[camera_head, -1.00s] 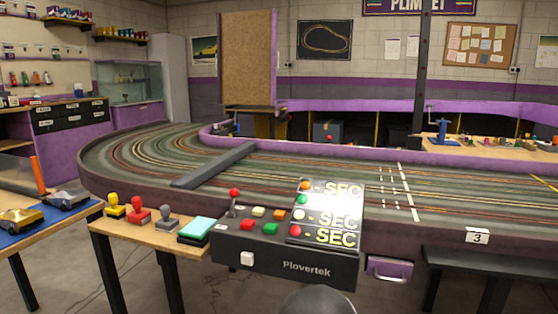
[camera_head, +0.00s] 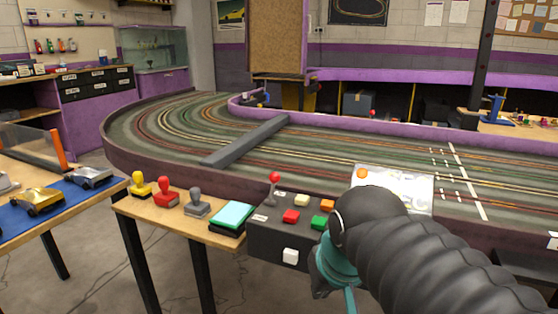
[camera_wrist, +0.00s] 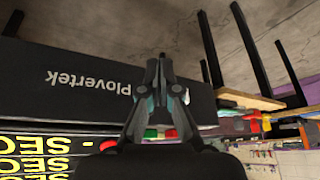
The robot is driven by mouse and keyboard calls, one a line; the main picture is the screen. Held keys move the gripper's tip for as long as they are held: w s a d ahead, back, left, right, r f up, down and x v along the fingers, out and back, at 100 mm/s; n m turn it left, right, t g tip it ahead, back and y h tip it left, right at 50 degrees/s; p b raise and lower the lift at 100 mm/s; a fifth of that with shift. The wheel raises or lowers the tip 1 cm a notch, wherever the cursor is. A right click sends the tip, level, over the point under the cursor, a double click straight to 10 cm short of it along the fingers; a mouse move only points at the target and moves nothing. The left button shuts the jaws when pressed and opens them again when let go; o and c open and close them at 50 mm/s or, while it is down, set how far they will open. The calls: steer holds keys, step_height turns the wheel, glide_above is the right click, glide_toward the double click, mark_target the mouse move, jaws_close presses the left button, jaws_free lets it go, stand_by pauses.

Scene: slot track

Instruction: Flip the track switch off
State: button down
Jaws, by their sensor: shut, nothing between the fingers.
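The black control box (camera_head: 262,240) stands at the front edge of the track. A lever with a red ball knob (camera_head: 274,178) rises near its back left corner, roughly upright with a slight lean. In the head view my arm hides the box's right part and my fingertips are not clear.
Red, cream, green and orange buttons (camera_head: 291,216) sit on the box top. Left of it, a wooden table (camera_head: 160,225) holds a teal pad (camera_head: 232,216) and yellow, red and grey stamps. The slot track (camera_head: 330,155) lies behind with a grey bridge (camera_head: 245,140).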

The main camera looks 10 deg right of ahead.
steer(key=w+r+m+g+p, duration=0.1)
steer(key=w+r+m+g, duration=0.1)
steer(key=w+r, duration=0.9)
steer(key=w+d+r+m+g+p, duration=0.1)
steer(key=w+r+m, duration=0.4)
steer(key=w+r, duration=0.7)
steer(key=shift+w+m+g, duration=0.3)
steer(key=shift+w+g, duration=0.2)
steer(key=shift+w, duration=1.75)
steer(key=shift+r, duration=0.1)
